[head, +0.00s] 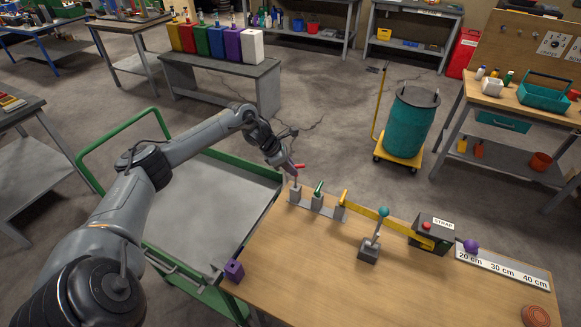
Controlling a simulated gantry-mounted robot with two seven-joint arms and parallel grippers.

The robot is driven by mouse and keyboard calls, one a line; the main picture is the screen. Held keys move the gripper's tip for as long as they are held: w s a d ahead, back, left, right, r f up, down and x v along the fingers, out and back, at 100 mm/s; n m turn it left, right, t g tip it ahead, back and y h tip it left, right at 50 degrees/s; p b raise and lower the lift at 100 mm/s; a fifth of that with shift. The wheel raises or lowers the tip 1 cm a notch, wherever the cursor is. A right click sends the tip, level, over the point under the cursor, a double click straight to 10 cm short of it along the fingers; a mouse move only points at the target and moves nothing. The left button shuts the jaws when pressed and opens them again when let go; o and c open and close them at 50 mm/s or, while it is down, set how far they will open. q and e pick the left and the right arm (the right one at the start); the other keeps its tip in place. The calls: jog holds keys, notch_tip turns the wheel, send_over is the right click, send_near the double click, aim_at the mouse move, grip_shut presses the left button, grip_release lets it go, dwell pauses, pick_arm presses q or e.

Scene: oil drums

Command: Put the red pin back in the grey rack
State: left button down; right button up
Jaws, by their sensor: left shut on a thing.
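The red pin (299,166) shows as a short red piece at the tip of my left gripper (291,167). My left gripper is shut on it, and the fingers hide part of it. The pin looks tilted, close to lying flat. The grey rack (328,211) stands at the far left corner of the wooden table, with grey blocks in a row. A green pin (318,187) stands in the middle block and a yellow pin (343,197) in the right block. My left gripper is just above the left block (295,194). My right gripper is not in view.
A green cart (205,205) stands left. The table's front middle is clear.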

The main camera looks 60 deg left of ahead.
pick_arm(q)
jog(key=shift+f+b, duration=0.4)
jog(key=shift+f, duration=0.15)
jog(key=shift+f+b, duration=0.35)
jog(key=shift+f, duration=0.15)
dwell(0.4)
jog(key=shift+f+b, duration=0.5)
jog(key=shift+f, duration=0.2)
jog(key=shift+f, duration=0.35)
jog(key=shift+f+b, duration=0.5)
jog(key=shift+b, duration=0.15)
jog(key=shift+f+b, duration=0.4)
jog(key=shift+f, duration=0.15)
